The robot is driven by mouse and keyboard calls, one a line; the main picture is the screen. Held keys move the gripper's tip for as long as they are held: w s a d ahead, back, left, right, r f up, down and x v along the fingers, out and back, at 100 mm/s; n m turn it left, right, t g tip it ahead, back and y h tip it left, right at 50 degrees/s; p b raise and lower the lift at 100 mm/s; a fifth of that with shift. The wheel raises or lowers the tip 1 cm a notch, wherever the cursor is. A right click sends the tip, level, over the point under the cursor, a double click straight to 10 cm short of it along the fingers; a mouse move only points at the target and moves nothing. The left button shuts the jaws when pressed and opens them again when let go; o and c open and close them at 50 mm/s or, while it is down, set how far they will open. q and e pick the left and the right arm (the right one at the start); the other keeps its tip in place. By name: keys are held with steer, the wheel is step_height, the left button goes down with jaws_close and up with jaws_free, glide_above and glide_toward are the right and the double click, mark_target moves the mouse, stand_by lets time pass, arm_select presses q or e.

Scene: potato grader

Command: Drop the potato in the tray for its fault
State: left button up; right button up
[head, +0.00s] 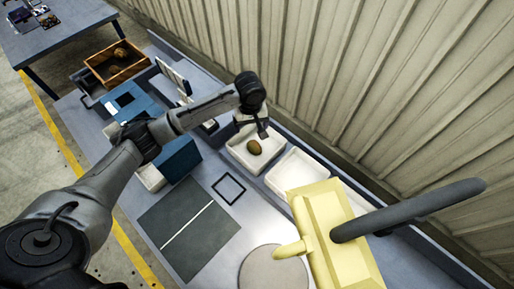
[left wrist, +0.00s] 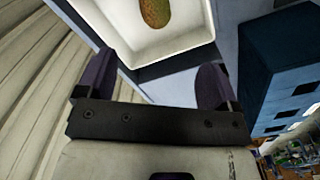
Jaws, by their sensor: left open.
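A brown potato (head: 254,147) lies in a white tray (head: 240,154) near the wall. It also shows in the left wrist view (left wrist: 155,13), with greenish and brown skin, inside the white tray (left wrist: 180,45). My left gripper (head: 262,132) is just above that tray, beside the potato in the head view. Its two fingers (left wrist: 152,85) are spread, with nothing between them, and the potato lies beyond them. A second white tray (head: 292,172) stands to the right and looks empty. My right gripper is not in view.
A wooden crate (head: 117,64) with potatoes stands at the far left of the bench. A blue box (head: 180,158) stands left of the trays. A dark mat (head: 187,228), a black square frame (head: 229,188) and a round disc (head: 274,268) lie in front.

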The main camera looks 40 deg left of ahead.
arm_select(q)
steer(key=shift+r, duration=2.1)
